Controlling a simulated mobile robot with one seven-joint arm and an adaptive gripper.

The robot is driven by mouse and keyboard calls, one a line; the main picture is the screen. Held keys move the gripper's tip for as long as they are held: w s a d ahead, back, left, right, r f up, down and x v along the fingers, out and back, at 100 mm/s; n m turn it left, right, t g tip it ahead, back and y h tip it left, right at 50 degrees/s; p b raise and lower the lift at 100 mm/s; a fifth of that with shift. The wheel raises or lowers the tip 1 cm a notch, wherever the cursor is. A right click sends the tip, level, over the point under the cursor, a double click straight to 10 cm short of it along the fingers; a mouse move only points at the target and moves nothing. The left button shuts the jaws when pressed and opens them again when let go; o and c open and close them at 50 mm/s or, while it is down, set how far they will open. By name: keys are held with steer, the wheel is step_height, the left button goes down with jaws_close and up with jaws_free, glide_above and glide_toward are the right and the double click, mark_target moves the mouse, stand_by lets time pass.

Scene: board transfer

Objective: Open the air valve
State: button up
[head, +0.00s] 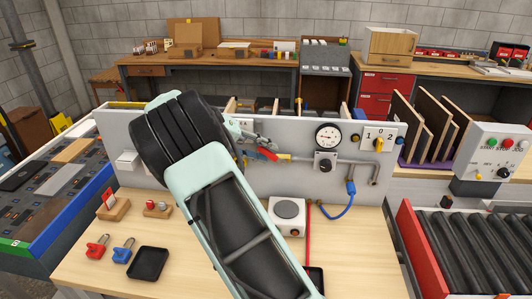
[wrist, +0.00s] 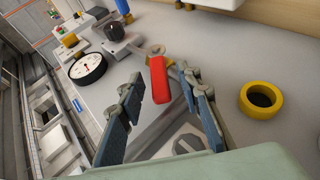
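The air valve's red lever (head: 268,154) shows on the grey panel, just right of my arm and left of the pressure gauge (head: 328,136). In the head view it slopes down to the right. In the wrist view the red lever (wrist: 160,80) lies between the fingertips of my gripper (wrist: 162,84). The fingers are spread, with a gap visible on each side of the lever. In the head view my gripper (head: 262,143) is small and partly hidden by my arm. The valve body behind the lever is only partly visible.
A black regulator knob (head: 325,162) and a blue hose (head: 340,209) are right of the valve. A yellow rotary switch (head: 378,138) is farther right. The wrist view shows a yellow ring (wrist: 262,98) beside the right finger. Padlocks (head: 122,250) and a black tray (head: 148,263) lie on the bench.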

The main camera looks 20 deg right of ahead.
steer(key=v, duration=1.1)
steer(key=shift+a, duration=0.1)
